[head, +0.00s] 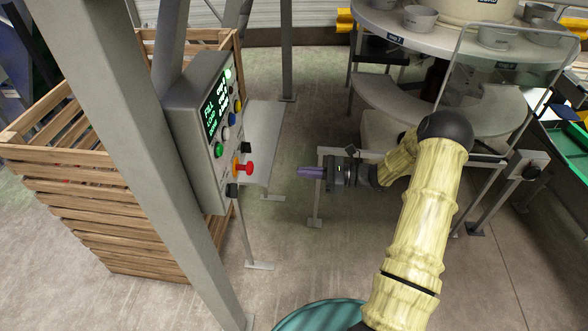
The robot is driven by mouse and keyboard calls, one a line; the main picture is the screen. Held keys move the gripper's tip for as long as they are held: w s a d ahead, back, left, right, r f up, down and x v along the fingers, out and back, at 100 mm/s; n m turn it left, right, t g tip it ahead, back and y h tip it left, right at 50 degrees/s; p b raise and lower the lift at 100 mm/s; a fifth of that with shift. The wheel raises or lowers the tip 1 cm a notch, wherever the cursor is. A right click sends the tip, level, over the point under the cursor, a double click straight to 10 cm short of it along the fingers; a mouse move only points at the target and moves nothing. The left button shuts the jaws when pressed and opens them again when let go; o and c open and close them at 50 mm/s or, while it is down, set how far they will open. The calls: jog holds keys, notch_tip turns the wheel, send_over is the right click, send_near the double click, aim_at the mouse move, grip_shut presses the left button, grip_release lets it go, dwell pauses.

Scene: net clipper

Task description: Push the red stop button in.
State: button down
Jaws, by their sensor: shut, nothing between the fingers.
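The red stop button (249,168) sticks out to the right from the lower part of a grey control panel (188,125), with a yellow-orange collar behind it. My gripper (303,172) is to the right of the button at about the same height in the picture. Its purple fingers are shut and empty and point left at the button. A gap shows between the fingertips and the red button. How far apart they are in depth is hard to tell.
A green button (218,150), a blue button (234,118) and black knobs sit close around the red one. A grey post (125,150) stands in front of the panel. A wooden crate (90,205) is behind. A round machine (430,35) with bowls stands at the right.

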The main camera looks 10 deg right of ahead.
aim_at(253, 168)
jog(key=p+x, duration=0.5)
jog(key=x, duration=0.7)
jog(key=shift+a, duration=0.15)
jog(key=shift+w+a, duration=0.1)
jog(key=shift+a, duration=0.1)
